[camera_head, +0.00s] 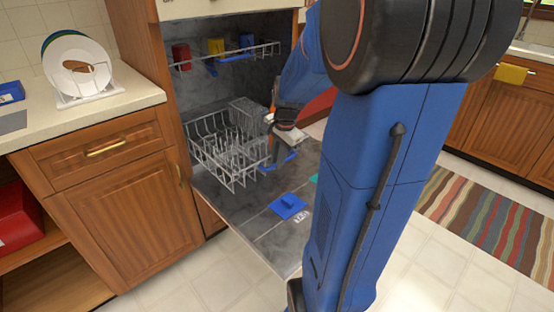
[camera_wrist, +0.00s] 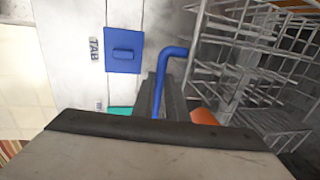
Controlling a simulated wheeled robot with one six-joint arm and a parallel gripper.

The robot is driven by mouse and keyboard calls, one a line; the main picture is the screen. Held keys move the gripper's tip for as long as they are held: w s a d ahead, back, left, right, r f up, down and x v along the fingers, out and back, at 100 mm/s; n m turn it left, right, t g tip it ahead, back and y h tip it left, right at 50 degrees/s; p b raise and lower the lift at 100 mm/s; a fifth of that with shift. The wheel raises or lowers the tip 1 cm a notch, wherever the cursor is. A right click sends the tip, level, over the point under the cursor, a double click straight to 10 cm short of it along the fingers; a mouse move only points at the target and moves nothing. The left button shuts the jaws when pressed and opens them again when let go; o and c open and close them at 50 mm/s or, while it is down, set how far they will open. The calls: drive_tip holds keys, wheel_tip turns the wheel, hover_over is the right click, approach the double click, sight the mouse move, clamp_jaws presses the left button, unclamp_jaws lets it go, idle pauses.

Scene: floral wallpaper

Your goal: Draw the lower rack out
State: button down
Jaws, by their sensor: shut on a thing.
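The lower rack (camera_head: 225,150) is a grey wire basket with upright tines. It sits low in the open dishwasher, with its front part over the lowered door. In the wrist view its wires (camera_wrist: 245,60) fill the right side. A blue bar handle (camera_head: 280,163) is on the rack's front; it also shows in the wrist view (camera_wrist: 174,52), bent and running down between my fingers. My gripper (camera_wrist: 160,98) is shut on this blue handle. In the head view my gripper (camera_head: 276,146) is at the rack's front right, and the grip itself is partly hidden.
The lowered door (camera_head: 262,225) carries a blue tab (camera_head: 288,206). The upper rack (camera_head: 225,55) holds red, yellow and blue items. A wooden cabinet (camera_head: 125,215) stands close on the left. Tiled floor and a striped rug (camera_head: 490,215) lie to the right.

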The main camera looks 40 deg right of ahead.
drive_tip(key=c, duration=2)
unclamp_jaws()
drive_tip(key=shift+c, duration=0.2)
drive_tip(key=shift+r, duration=0.2)
drive_tip(key=s+r, duration=0.3)
drive_tip(key=r, duration=1.3)
drive_tip(key=shift+s+r, duration=0.15)
drive_tip(key=shift+r, duration=0.25)
